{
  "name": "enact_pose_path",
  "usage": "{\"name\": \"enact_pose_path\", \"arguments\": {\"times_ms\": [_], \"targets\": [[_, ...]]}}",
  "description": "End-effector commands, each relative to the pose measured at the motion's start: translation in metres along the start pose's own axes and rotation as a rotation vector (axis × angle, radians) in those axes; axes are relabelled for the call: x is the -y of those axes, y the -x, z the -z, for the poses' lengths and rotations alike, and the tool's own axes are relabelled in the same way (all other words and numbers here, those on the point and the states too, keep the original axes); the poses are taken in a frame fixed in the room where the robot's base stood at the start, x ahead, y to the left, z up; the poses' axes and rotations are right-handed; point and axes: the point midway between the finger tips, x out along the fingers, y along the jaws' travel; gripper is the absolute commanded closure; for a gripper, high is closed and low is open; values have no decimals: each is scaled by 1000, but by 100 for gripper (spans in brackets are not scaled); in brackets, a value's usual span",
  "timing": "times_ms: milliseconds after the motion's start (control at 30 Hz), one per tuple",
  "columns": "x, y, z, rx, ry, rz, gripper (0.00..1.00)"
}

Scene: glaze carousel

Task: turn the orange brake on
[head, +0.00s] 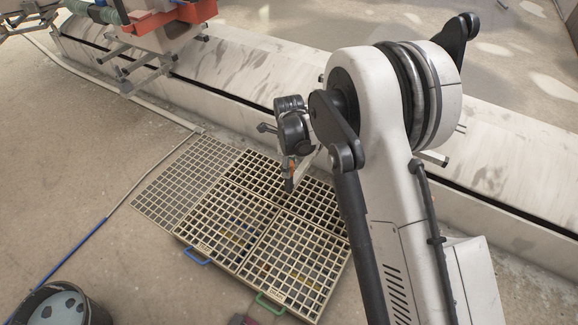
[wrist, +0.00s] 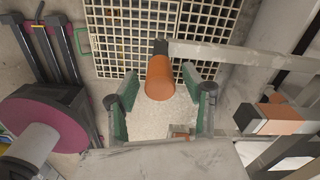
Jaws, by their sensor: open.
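The orange brake handle (wrist: 159,78) shows in the wrist view as an orange grip on the end of a pale flat bar (wrist: 215,54) running right. My gripper (wrist: 161,88) is open, with a green-padded finger on either side of the grip. No finger visibly presses on it. How deep the grip sits between the fingers I cannot tell. In the head view my gripper (head: 296,160) is over the floor grates in front of the rail-like bench, its fingers mostly hidden by my arm. A small orange part (head: 289,172) shows there.
A second orange block with dark ends (wrist: 276,118) is at right in the wrist view. A purple disc (wrist: 45,125) is at left. Floor grates (head: 225,218) lie below. A long pale channel (head: 235,75) runs behind. A bucket (head: 58,305) stands at lower left.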

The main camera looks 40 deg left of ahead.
Motion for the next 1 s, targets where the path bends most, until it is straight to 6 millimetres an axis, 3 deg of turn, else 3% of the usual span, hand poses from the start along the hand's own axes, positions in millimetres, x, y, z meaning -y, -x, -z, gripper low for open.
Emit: {"name": "enact_pose_path", "arguments": {"times_ms": [200,533,1000], "targets": [[0,0,0,0,0,0,55],[0,0,0,0,0,0,99],[-1,0,4,-37,1,-11,100]]}}
